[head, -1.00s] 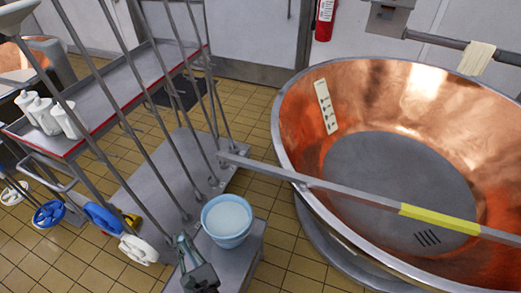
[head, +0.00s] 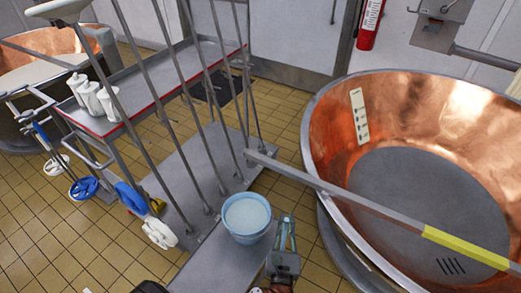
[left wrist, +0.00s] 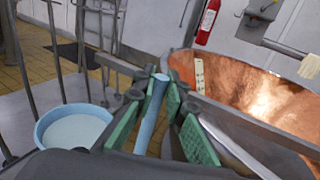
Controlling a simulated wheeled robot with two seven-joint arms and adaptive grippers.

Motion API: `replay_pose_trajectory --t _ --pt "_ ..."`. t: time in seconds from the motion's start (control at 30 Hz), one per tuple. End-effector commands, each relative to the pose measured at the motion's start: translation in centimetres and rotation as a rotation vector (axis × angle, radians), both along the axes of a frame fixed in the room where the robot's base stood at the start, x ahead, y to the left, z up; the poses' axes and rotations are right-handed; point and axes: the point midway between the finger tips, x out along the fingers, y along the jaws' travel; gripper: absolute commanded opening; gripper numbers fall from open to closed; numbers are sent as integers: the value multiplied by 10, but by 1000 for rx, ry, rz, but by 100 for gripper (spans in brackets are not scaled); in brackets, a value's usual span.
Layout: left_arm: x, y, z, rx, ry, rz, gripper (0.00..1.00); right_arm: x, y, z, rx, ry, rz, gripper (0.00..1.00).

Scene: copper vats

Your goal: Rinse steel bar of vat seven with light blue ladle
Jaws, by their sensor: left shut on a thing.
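My left gripper (head: 287,235) is just right of the light blue bucket (head: 238,235) in the head view. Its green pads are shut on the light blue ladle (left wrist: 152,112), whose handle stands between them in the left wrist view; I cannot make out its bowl. The bucket, holding pale liquid, is at the left of that view (left wrist: 45,128). The steel bar (head: 320,184), with a yellow section, reaches over the rim of the large copper vat (head: 335,120). The vat's number is not readable. My right gripper is not in view.
Upright metal rods (head: 190,105) stand close left of the bucket. Behind them a red-edged shelf (head: 150,95) carries white bottles (head: 90,97). A fire extinguisher (head: 370,22) hangs at the back.

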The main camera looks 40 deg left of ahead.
Motion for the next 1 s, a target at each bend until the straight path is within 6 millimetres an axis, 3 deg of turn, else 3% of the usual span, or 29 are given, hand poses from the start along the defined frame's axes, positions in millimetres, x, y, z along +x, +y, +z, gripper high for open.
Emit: replay_pose_trajectory --t 0.03,0.1,0.4,0.7,1.0 --pt "5 5 16 1 -6 9 0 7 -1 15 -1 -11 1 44" --pt "13 13 28 2 -7 22 0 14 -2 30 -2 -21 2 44" --pt "51 61 69 1 -3 76 0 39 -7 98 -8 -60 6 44" --pt "81 118 95 1 0 123 0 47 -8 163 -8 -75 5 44" --pt "99 180 109 2 2 165 0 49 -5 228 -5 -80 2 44"
